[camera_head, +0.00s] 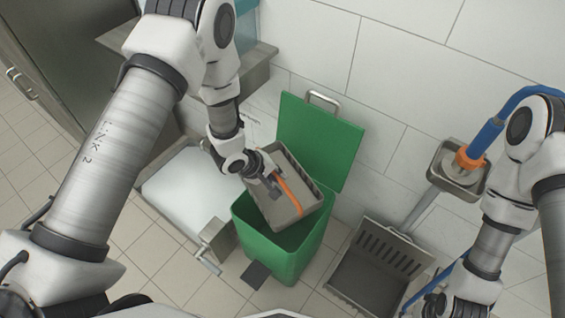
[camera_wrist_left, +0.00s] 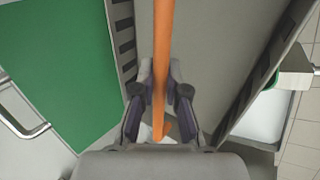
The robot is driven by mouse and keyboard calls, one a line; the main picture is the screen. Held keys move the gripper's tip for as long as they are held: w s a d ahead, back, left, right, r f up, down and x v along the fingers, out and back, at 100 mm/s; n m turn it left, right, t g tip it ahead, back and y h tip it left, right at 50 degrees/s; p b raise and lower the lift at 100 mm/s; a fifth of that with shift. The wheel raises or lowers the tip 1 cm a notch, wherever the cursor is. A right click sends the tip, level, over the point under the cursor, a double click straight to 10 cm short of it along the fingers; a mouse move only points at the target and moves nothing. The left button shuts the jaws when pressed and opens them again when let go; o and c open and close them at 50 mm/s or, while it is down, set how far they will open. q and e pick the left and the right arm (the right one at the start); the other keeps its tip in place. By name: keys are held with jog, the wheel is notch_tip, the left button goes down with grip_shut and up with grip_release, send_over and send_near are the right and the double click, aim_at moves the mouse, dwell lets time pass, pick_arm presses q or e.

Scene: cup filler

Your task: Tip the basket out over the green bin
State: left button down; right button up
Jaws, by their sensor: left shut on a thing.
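The green bin (camera_head: 275,250) stands on the tiled floor with its lid (camera_head: 318,142) swung up against the wall. The grey basket (camera_head: 297,172) is above the bin's opening, tilted, with its orange handle (camera_head: 288,193) across it. My left gripper (camera_head: 272,187) is shut on the orange handle. In the left wrist view the handle (camera_wrist_left: 162,50) runs between the fingers (camera_wrist_left: 160,100), and the basket's slotted walls (camera_wrist_left: 262,75) lie on both sides. Something small and pale shows below the handle in the wrist view, too unclear to name. My right arm is at the right; its fingers are not clearly visible.
A grey slotted tray (camera_head: 375,270) stands on the floor right of the bin. A white-topped unit (camera_head: 185,190) stands close to its left. A wall-mounted grey holder (camera_head: 457,170) with a blue and orange hose fitting is at the right.

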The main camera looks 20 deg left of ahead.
pick_arm(q)
jog(key=shift+d, duration=0.1)
jog(key=shift+f+b, duration=0.2)
jog(key=shift+b, duration=0.1)
jog(key=shift+f+t+h+b, duration=0.1)
jog(key=shift+t+h+b, duration=0.7)
jog(key=shift+r, duration=0.35)
jog(key=shift+f+t+h+b, duration=0.35)
jog(key=shift+t+h+b, duration=0.4)
jog(key=shift+b, duration=0.4)
jog(key=shift+t, duration=0.25)
jog(key=shift+r+h, duration=0.25)
jog(key=shift+r, duration=0.15)
